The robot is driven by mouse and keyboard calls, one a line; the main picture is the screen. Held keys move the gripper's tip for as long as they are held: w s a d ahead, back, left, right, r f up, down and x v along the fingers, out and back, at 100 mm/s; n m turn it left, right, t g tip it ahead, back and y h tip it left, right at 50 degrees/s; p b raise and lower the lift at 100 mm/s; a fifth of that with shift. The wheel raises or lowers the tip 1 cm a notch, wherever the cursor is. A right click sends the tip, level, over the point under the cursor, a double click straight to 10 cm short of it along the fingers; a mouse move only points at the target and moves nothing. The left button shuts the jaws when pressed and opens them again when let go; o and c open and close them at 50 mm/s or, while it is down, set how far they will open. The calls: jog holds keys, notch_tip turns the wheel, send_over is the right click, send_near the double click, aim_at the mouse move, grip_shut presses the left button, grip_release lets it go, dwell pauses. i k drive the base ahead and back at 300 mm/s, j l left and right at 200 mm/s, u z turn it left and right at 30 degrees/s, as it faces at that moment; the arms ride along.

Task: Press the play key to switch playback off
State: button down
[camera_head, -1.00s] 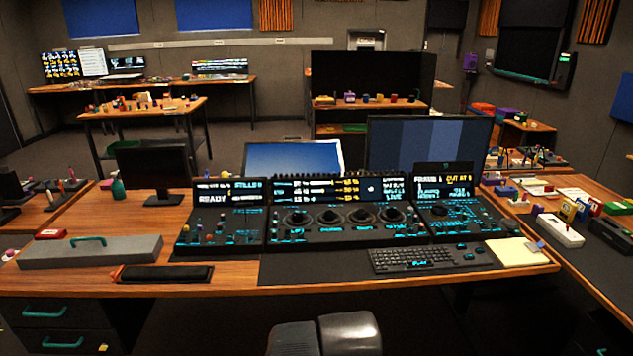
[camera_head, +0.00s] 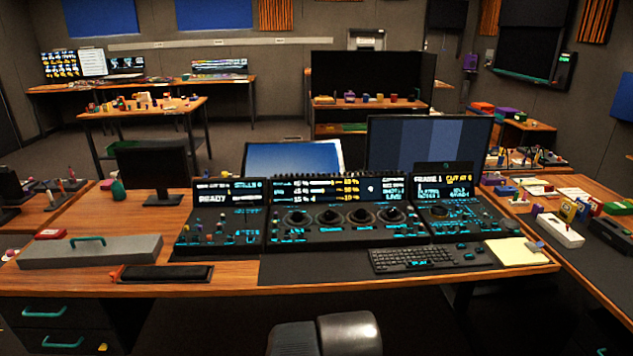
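A black keyboard (camera_head: 412,260) lies in front of the panel's right part. A cyan label on its lower middle key (camera_head: 419,263) seems to read PLAY. Its key travel is too small to tell. The right display (camera_head: 444,186) shows FRAME 1 and smaller text that I cannot read surely. The left display (camera_head: 228,193) reads READY. My gripper is not in view.
A yellow notepad (camera_head: 516,252) lies right of the keyboard, with small dark keys (camera_head: 468,256) between them. A grey case (camera_head: 90,251) and a black tray (camera_head: 165,273) lie at left. A grey and black rounded part (camera_head: 348,334) shows at the bottom edge.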

aim_at(414, 264)
jog(key=i+z, duration=0.2)
jog(key=z, duration=0.25)
jog(key=i+z, duration=0.2)
jog(key=z, duration=0.2)
jog(key=i+z, duration=0.2)
jog(key=z, duration=0.25)
jog(key=i+j+z, duration=0.15)
jog(key=z, duration=0.3)
jog(key=i, duration=0.05)
